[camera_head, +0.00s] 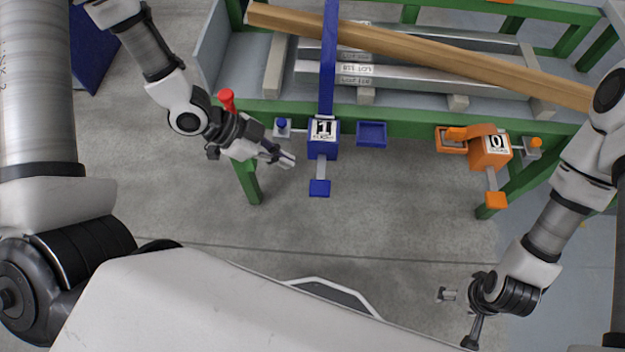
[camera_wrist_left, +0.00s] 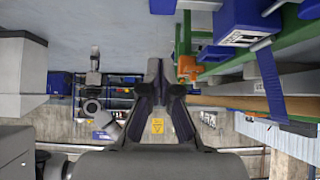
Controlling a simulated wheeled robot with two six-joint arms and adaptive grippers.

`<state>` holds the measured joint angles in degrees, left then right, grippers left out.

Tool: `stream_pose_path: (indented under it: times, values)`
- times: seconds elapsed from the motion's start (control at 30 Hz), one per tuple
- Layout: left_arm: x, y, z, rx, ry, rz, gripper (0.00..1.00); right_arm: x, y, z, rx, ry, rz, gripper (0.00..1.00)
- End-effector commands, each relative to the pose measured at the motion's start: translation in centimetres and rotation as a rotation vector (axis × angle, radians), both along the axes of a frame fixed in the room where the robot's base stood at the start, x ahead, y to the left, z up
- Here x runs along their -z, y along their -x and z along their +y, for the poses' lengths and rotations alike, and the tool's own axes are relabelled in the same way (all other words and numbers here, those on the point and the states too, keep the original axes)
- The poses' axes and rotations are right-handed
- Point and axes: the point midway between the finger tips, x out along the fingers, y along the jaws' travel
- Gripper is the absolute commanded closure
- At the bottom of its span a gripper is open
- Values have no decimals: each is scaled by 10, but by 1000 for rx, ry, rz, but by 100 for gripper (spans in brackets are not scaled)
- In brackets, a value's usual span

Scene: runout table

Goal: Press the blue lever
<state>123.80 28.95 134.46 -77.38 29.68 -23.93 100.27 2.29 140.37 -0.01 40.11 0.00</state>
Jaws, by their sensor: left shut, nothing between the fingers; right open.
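A blue box marked 1 (camera_head: 323,140) is on the green table's front edge. A grey stem from it carries a blue paddle (camera_head: 320,188) toward me; a long blue bar (camera_head: 328,60) rises behind. Which blue part is the lever is not labelled. The left wrist view shows the paddle (camera_wrist_left: 163,6) at the top edge, cut off, and the box (camera_wrist_left: 243,22) at upper right. My left gripper (camera_head: 289,161) is shut and empty, left of the paddle and apart from it; its fingers (camera_wrist_left: 157,68) are together. My right gripper (camera_head: 459,320) is open and empty, low at right.
A red knob (camera_head: 226,98) shows beside my left wrist. A blue tray (camera_head: 372,134) is right of the blue box. An orange box marked 0 (camera_head: 490,152) has its own orange paddle (camera_head: 495,200). A wooden beam (camera_head: 420,50) lies across grey bars. The floor before the table is clear.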

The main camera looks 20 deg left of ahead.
Motion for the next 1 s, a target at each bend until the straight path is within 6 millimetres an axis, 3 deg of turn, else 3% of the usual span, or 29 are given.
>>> stream_pose_path:
  times: [0.43,0.63,1.0]
  values:
    - [69,-16,-63,6,-3,2,100,21,0,0,0,0,0,29]
    - [98,-17,-60,0,-1,0,100,23,0,0,0,0,0,29]
    - [103,-17,-60,1,-1,0,100,24,0,0,0,0,0,29]
